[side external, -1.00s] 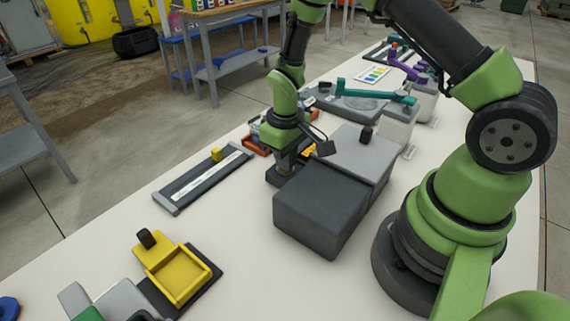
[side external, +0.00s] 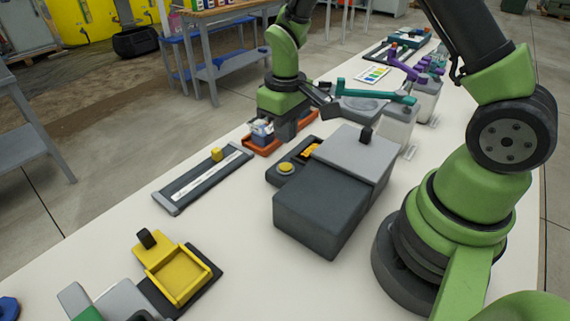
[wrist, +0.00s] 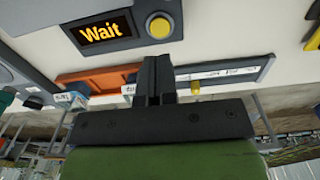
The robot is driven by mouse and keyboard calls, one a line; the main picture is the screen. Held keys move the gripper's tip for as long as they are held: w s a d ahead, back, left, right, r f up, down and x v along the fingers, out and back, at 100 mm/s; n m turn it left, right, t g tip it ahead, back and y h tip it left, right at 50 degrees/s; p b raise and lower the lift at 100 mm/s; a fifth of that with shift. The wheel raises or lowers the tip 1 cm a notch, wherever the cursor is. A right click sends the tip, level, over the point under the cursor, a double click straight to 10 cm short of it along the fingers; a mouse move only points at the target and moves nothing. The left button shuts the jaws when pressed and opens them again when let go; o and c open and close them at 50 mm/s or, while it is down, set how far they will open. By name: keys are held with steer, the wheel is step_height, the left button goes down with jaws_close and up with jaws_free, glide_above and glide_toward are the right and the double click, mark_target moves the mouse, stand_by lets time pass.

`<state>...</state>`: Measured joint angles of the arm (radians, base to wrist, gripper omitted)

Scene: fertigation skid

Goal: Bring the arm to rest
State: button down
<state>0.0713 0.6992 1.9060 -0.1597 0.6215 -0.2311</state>
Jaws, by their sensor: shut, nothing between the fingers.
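My gripper (side external: 286,133) is shut and empty. In the side external view it hangs over the table near the orange tray (side external: 259,148), above and beyond the control box. In the wrist view its dark fingers (wrist: 158,75) are together with nothing between them. The control box has a round yellow button (side external: 286,168) and a small display; in the wrist view the display (wrist: 101,32) reads "Wait" beside the yellow button (wrist: 159,27). No part of my gripper touches the button.
A grey lidded box (side external: 322,205) stands beside the control box. A slide rail with a yellow knob (side external: 217,154) and a yellow tray (side external: 180,275) lie nearer the camera. Teal-handled (side external: 375,90) and purple-handled (side external: 402,64) fixtures stand farther back. White table shows between them.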

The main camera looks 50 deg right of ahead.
steer(key=shift+r, duration=0.15)
steer(key=s+a+r+m+t, duration=0.1)
steer(key=s+r+t, duration=0.15)
steer(key=r, duration=0.55)
steer(key=s+a+r+m+t, duration=0.1)
steer(key=s+a+r, duration=0.1)
steer(key=s+r, duration=0.35)
steer(key=s+a+r+m+t+y, duration=0.2)
steer(key=s+r+t, duration=0.1)
steer(key=s+r, duration=0.4)
steer(key=shift+s+t, duration=0.35)
steer(key=shift+s, duration=0.4)
